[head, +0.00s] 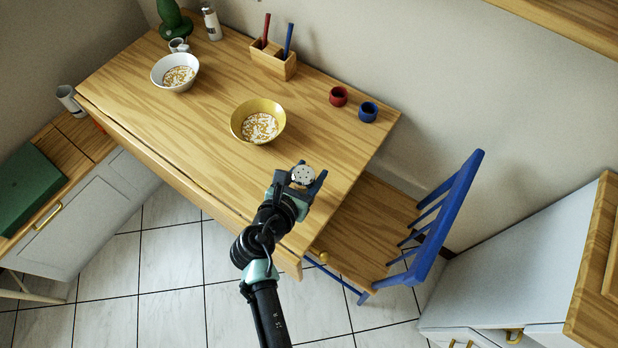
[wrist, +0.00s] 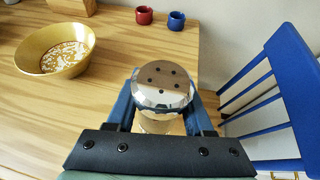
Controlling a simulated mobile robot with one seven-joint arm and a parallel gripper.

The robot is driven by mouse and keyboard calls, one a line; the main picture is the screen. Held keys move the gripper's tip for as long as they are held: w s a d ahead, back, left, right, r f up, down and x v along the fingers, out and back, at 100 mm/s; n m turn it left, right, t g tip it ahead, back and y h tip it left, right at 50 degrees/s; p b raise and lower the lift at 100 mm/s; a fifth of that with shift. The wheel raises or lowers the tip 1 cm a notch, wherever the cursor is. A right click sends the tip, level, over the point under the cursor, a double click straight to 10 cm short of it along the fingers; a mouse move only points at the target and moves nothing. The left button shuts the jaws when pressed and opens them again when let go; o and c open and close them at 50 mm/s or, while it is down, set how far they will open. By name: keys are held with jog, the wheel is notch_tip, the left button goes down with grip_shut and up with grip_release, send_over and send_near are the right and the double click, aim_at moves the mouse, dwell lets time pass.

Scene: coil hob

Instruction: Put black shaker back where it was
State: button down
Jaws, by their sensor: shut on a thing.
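A shaker with a shiny metal cap and several dark holes (head: 303,175) is held upright in my gripper (head: 304,181) over the near right part of the wooden table (head: 200,125). In the wrist view the shaker's cap (wrist: 163,88) fills the space between the blue fingers, and the fingers are shut on its body. The little of its body that shows under the cap looks pale; the rest is hidden. I cannot tell whether its base touches the table.
A yellow bowl (head: 272,108) and white bowl (head: 160,70) hold food. A red cup (head: 338,96), blue cup (head: 368,112) and wooden utensil holder (head: 273,62) stand toward the back. A bottle (head: 212,24) stands back left. A blue chair (head: 440,225) is right of the table.

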jog(key=shift+f, duration=0.95)
jog(key=shift+f, duration=0.2)
jog(key=shift+c, duration=1.4)
grip_release()
